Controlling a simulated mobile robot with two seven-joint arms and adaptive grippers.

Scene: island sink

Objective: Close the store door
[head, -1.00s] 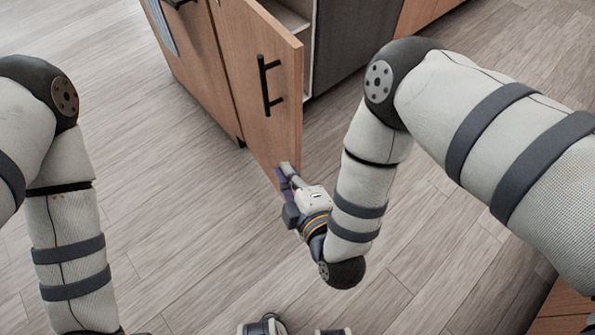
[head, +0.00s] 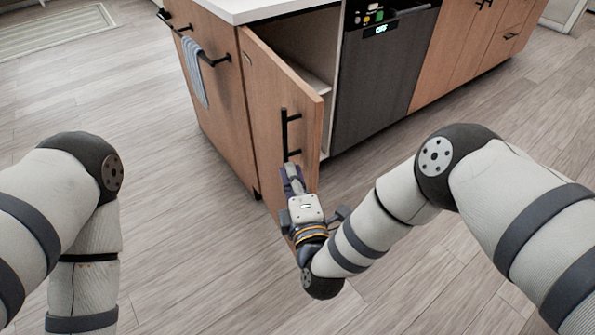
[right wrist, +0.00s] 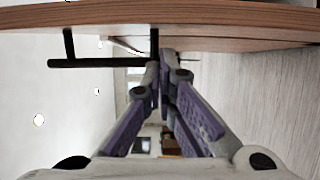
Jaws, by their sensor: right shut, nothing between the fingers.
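The store door (head: 267,119) is a wooden cabinet door, standing open at the left of the dishwasher, with a black bar handle (head: 285,131) on its face. The shelf inside the cabinet shows behind its edge. My right gripper (head: 291,170) is shut and empty at the lower part of the door, just below the handle. In the right wrist view the shut fingertips (right wrist: 163,58) are close to the handle (right wrist: 95,63) and the door (right wrist: 190,14); whether they touch cannot be told. My left arm is at the left, its gripper out of view.
A dark dishwasher (head: 378,75) stands to the right of the open cabinet. A striped towel (head: 195,70) hangs on a bar at the island's left end. The white countertop (head: 255,8) is above.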

